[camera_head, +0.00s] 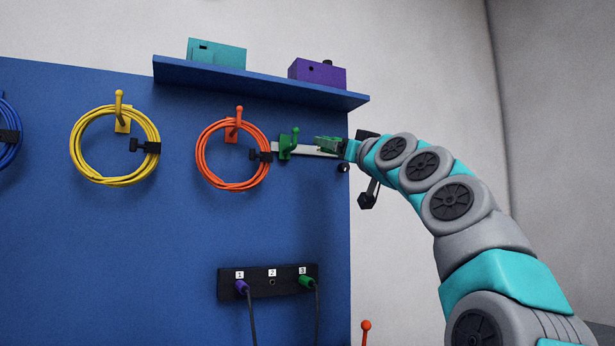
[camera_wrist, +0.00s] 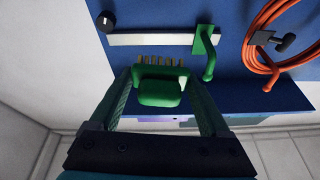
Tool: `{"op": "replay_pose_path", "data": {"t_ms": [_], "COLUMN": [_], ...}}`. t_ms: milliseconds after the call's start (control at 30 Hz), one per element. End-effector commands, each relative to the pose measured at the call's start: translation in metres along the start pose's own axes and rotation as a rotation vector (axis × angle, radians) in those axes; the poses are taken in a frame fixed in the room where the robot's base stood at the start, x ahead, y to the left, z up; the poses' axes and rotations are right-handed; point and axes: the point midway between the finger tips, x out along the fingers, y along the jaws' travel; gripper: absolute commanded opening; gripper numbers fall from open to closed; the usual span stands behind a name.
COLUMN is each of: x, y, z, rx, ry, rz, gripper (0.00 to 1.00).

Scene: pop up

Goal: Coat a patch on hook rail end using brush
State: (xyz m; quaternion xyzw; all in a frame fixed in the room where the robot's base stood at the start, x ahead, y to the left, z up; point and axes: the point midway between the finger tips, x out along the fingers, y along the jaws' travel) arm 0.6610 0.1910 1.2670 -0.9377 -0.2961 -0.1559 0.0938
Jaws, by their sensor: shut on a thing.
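The hook rail (camera_head: 310,150) is a pale strip on the blue board, with a green hook (camera_head: 289,143) on it. The rail also shows in the wrist view (camera_wrist: 150,39), its free end at the left there. My gripper (camera_wrist: 160,86) is shut on a green brush (camera_wrist: 161,91) with a row of yellowish bristles pointing at the board. In the wrist view the bristles sit just beside the rail's edge near its free end; whether they touch anything cannot be told. In the head view my gripper (camera_head: 332,146) is in front of the rail's right end and partly hides it. No coated patch can be made out.
An orange cable coil (camera_head: 232,154) hangs close left of the hook. A blue shelf (camera_head: 262,82) with teal and purple boxes juts out above. A black knob (camera_wrist: 105,21) is near the rail end. A socket strip (camera_head: 268,281) with plugs is below.

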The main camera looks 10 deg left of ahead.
Motion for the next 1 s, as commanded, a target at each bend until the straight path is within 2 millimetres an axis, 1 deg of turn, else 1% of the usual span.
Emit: {"op": "replay_pose_path", "data": {"t_ms": [33,133,233,433,567,900,1000], "x": [-0.001,-0.002,-0.003,0.003,0.012,0.045,0.05], "y": [0.006,0.014,0.016,0.017,0.017,0.017,0.017], "z": [-0.004,-0.012,-0.016,-0.016,-0.013,0.0,0.003], "rx": [-0.004,-0.009,-0.012,-0.011,-0.011,-0.01,-0.011], "ry": [0.013,0.03,0.039,0.04,0.039,0.034,0.036], "rz": [0.011,0.025,0.03,0.031,0.031,0.03,0.03], "gripper": [0.36,0.36,0.36,0.36,0.36,0.36,0.36]}}
